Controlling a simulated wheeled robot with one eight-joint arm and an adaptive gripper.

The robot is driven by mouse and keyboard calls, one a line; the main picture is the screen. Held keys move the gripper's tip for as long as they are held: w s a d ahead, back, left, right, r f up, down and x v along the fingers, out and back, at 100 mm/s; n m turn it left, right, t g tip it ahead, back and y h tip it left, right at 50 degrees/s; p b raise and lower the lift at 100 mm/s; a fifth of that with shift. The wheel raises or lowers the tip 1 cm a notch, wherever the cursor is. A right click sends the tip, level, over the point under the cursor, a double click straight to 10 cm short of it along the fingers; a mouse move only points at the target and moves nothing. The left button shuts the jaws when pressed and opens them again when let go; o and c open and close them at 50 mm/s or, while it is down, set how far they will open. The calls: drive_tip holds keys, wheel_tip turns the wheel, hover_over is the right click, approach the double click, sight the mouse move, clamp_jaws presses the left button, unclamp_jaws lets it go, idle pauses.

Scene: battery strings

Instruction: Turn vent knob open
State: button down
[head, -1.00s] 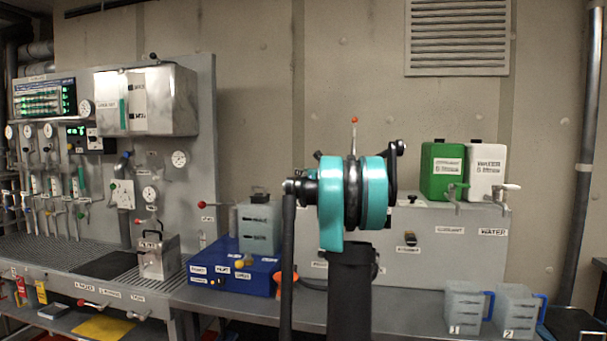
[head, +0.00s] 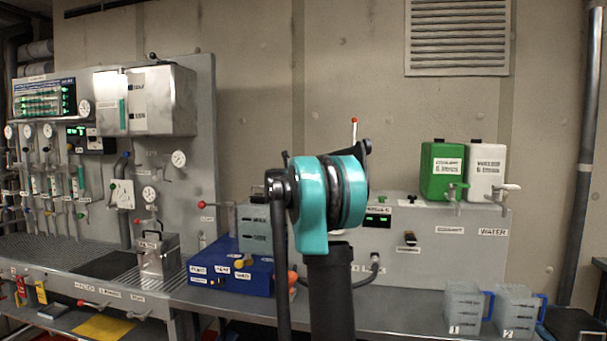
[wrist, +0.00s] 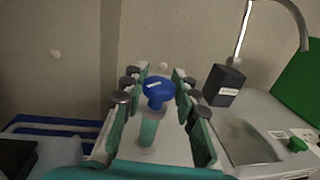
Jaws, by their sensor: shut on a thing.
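A blue knob with a small pale label (wrist: 158,90) stands in the middle of the wrist view, above an upright clear tube with a teal-green inside (wrist: 149,128). My gripper (wrist: 155,84) has one finger on each side of the knob and is shut on it. The wording on the label is too small to read, and the contact at the fingertips is partly hidden. In the head view my own teal and black arm hides the knob and the gripper.
A black labelled block on a curved metal pipe (wrist: 224,86) stands close right of the fingers. A grey cabinet (head: 455,265) carries a green tank (head: 442,172) and a white tank (head: 487,172). A blue case (head: 230,275) sits to the left.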

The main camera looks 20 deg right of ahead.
drive_tip(key=m+g+h, duration=0.3)
drive_tip(key=g, duration=0.1)
drive_tip(key=shift+w+a+m+h, duration=0.1)
drive_tip(key=shift+m+h, duration=0.2)
drive_tip(key=shift+m+g+h, duration=0.5)
drive_tip(key=shift+m+g, duration=0.4)
drive_tip(key=shift+g, duration=0.5)
drive_tip(key=shift+m+g+h, duration=0.5)
drive_tip(key=shift+m+g, duration=0.4)
drive_tip(key=shift+g, duration=0.8)
drive_tip(key=c, duration=1.2)
unclamp_jaws()
drive_tip(key=a, duration=0.4)
drive_tip(key=s+a, duration=0.1)
drive_tip(key=a, duration=0.2)
drive_tip(key=s+a, duration=0.1)
drive_tip(key=a, duration=0.3)
drive_tip(key=shift+s+a, duration=0.15)
drive_tip(key=shift+a, duration=0.15)
